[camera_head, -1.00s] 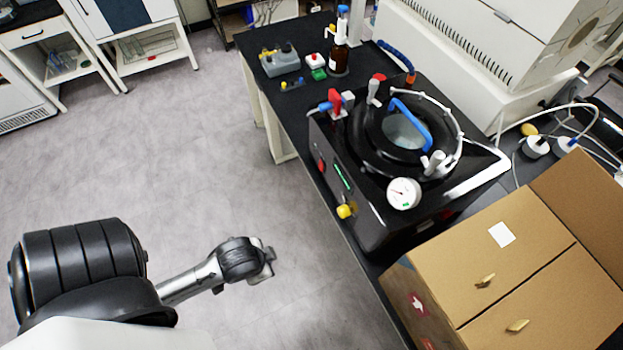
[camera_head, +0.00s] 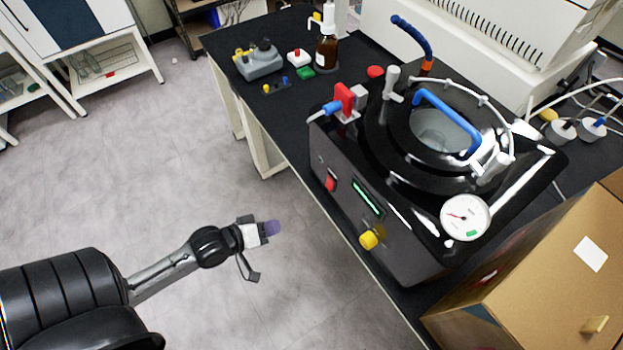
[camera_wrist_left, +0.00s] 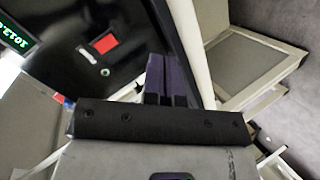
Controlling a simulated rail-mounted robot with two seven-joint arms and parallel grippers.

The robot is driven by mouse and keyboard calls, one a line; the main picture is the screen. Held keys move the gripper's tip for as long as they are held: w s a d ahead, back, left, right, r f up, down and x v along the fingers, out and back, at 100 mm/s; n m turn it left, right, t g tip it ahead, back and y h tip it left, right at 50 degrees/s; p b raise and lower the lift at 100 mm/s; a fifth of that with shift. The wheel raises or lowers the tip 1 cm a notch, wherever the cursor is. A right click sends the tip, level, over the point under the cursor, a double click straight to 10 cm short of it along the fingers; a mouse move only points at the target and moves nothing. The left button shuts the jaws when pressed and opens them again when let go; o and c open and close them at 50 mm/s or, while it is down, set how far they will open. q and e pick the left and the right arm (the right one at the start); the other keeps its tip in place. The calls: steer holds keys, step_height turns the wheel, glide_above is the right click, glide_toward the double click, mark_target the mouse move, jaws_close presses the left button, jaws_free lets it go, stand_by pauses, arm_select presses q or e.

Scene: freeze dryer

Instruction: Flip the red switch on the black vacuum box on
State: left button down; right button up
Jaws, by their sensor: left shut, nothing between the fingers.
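The black vacuum box (camera_head: 400,225) stands on the black bench top. Its red switch (camera_head: 330,183) is on the front panel, left of a lit green display (camera_head: 366,198) and a yellow knob (camera_head: 370,239). In the left wrist view the red switch (camera_wrist_left: 105,44) lies ahead and left of the fingers. My left gripper (camera_head: 272,228) is over the floor in front of the bench, apart from the box. Its purple-tipped fingers (camera_wrist_left: 168,78) are together and hold nothing. Whether the switch is on or off I cannot tell. My right gripper is out of view.
A cardboard box (camera_head: 545,275) stands right of the vacuum box. A brown bottle (camera_head: 327,50), a grey device (camera_head: 258,63) and small coloured buttons stand at the back left of the bench. A red valve (camera_head: 344,98) rises from the box top. The floor before the bench is free.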

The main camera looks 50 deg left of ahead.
arm_select(q)
steer(key=r+n+t, duration=0.1)
steer(key=n, duration=0.1)
steer(key=w+r+n+t, duration=0.1)
steer(key=r+n, duration=0.1)
steer(key=n, duration=0.1)
steer(key=r+n+t, duration=0.1)
steer(key=r+n, duration=0.1)
steer(key=shift+w+a+t+h, duration=0.1)
steer(key=shift+w+t+h, duration=0.2)
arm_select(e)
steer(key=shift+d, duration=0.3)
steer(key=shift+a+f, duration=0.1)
arm_select(q)
steer(key=b, duration=0.2)
glide_toward(329, 184)
steer(key=f+x, duration=0.2)
steer(key=x, duration=0.5)
steer(key=shift+w+r, duration=0.1)
steer(key=shift+w, duration=0.05)
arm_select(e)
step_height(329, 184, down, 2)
